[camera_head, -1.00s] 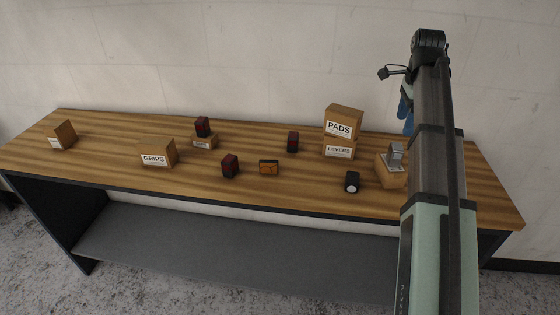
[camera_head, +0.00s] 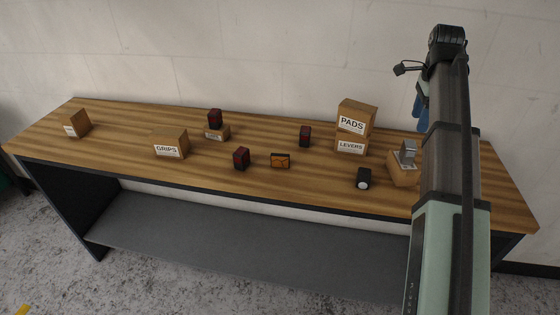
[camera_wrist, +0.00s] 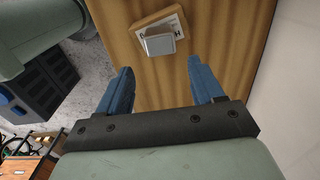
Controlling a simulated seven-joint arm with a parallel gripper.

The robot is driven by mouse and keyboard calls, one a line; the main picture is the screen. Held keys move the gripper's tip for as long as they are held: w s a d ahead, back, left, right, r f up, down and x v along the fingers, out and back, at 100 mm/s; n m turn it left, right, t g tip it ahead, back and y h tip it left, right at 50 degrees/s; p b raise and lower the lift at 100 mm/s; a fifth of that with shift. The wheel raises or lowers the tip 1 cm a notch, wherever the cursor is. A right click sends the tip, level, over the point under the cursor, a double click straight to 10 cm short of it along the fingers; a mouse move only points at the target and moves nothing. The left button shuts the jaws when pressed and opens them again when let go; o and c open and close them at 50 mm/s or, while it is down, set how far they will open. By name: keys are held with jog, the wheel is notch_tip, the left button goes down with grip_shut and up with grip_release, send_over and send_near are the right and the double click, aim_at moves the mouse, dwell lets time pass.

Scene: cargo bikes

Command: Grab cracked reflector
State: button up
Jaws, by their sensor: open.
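The cracked reflector (camera_head: 281,161) is a small orange block in a dark frame, with dark crack lines across its face. It stands upright near the middle of the table's front half, in the head view. My gripper (camera_wrist: 160,68) is open and empty in the wrist view, its two blue fingers apart. In the head view only a bit of blue finger shows behind my arm, over the right end of the table, well right of the reflector. The reflector is not seen in the wrist view.
Red-and-black lights (camera_head: 241,158) flank the reflector. A black light with a white lens (camera_head: 364,179) stands to its right. Boxes marked PADS (camera_head: 356,117), LEVERS (camera_head: 351,146) and GRIPS (camera_head: 170,144) stand around. A grey metal piece (camera_wrist: 160,41) tops a box near my gripper.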

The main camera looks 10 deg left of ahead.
jog(key=c, duration=0.4)
jog(key=shift+w+a+n, duration=0.1)
jog(key=shift+a+n, duration=0.3)
jog(key=shift+a, duration=0.05)
jog(key=a+f+n, duration=0.1)
jog(key=a+n, duration=0.8)
jog(key=n+y, duration=0.2)
jog(key=n, duration=2.5)
send_near(280, 154)
jog(key=f, duration=0.5)
jog(key=shift+a+f, duration=0.1)
jog(key=shift+a, duration=0.1)
jog(key=shift+a+f, duration=0.2)
jog(key=shift+f, duration=0.7)
jog(key=shift+a+f, duration=0.2)
jog(key=shift+f, duration=0.7)
jog(key=shift+a+f, duration=0.2)
jog(key=shift+f, duration=0.65)
